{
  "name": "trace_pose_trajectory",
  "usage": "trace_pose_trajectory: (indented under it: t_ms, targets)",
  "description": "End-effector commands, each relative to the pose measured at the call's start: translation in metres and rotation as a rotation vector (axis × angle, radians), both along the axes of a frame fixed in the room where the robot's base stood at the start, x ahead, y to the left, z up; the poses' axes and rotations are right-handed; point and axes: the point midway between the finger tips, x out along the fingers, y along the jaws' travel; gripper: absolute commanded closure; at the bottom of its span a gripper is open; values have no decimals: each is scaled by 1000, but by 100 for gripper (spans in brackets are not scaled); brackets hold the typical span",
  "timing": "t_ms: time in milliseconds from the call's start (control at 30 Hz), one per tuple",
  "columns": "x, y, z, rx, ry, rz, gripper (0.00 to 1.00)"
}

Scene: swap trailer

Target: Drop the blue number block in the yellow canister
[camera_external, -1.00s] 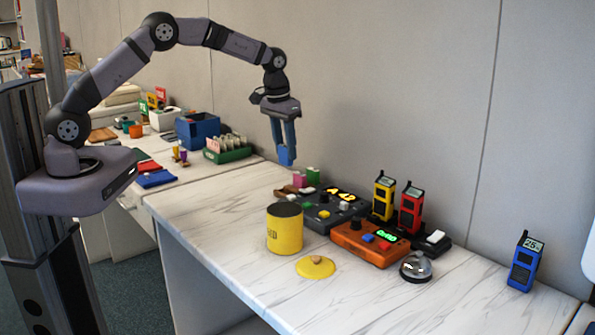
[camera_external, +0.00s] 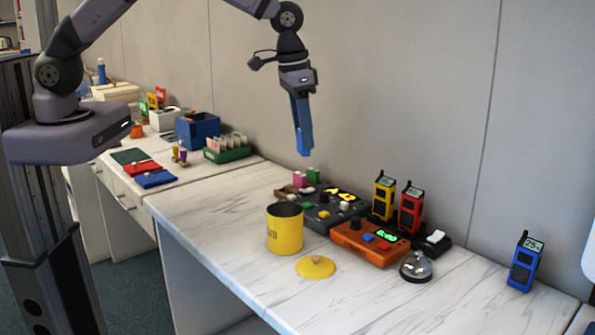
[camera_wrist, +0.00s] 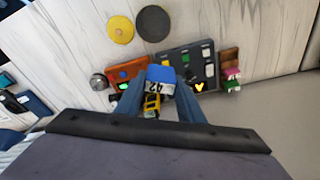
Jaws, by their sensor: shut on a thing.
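My gripper (camera_external: 303,140) is shut on the blue number block (camera_wrist: 160,73), high above the table. In the wrist view the block sits between the fingertips, with a white label reading 42. In the external view the block is hard to tell from the blue fingers. The yellow canister (camera_external: 285,234) stands upright and open on the marble table, below and a little left of my gripper in the picture. In the wrist view its dark round mouth (camera_wrist: 153,24) shows beyond the block. Its yellow lid (camera_external: 315,267) lies flat on the table beside it.
An orange console (camera_external: 370,243), a dark button panel (camera_external: 325,215), yellow (camera_external: 384,195) and red (camera_external: 411,208) handsets and a silver bell (camera_external: 416,266) stand right of the canister. A blue handset (camera_external: 525,262) stands far right. The table's front left is clear.

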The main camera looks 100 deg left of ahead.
Motion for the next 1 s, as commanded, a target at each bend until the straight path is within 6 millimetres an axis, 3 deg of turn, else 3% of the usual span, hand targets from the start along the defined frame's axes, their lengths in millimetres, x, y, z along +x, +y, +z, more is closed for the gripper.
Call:
trace_pose_trajectory:
  t_ms: [33, 100, 300, 467, 600, 1000]
  targets:
    - [-4, -18, 14, 0, 2, -38, 87]
    - [-11, -37, 16, 0, 3, -74, 87]
    - [-33, -69, 8, 1, 4, -75, 87]
    - [-52, -65, -18, 0, 3, 59, 87]
    - [-54, -63, -29, 0, 0, 189, 87]
    - [-39, -62, -29, 0, 0, 432, 87]
